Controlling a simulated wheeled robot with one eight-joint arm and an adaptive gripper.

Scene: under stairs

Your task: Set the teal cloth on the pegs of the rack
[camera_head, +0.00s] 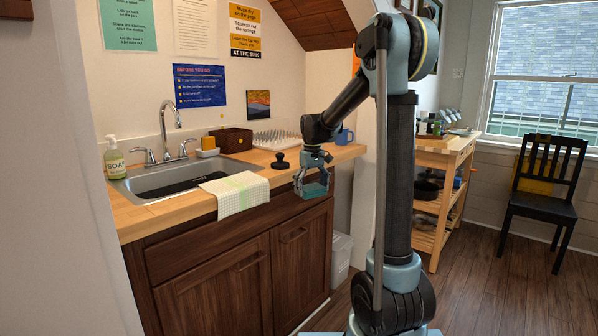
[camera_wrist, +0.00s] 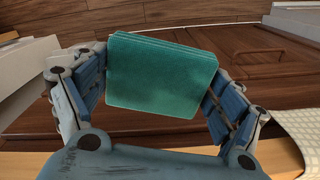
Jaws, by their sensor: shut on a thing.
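The teal cloth (camera_wrist: 160,75) is a folded, layered block between the two fingers of my gripper (camera_wrist: 155,95) in the wrist view. In the head view my gripper (camera_head: 312,180) hangs just in front of the counter's front edge, with the teal cloth (camera_head: 316,189) low between its fingers. My gripper is shut on the cloth and holds it clear of the counter. The pegged rack (camera_head: 277,139) is pale with rows of upright pegs. It stands at the back of the counter, behind and left of my gripper. The rack does not show in the wrist view.
A black knobbed object (camera_head: 280,163) and a blue mug (camera_head: 344,136) stand on the counter near the rack. A brown box (camera_head: 231,140) is left of the rack. A checked towel (camera_head: 236,193) drapes over the front edge beside the sink (camera_head: 180,180). A soap bottle (camera_head: 114,160) stands far left.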

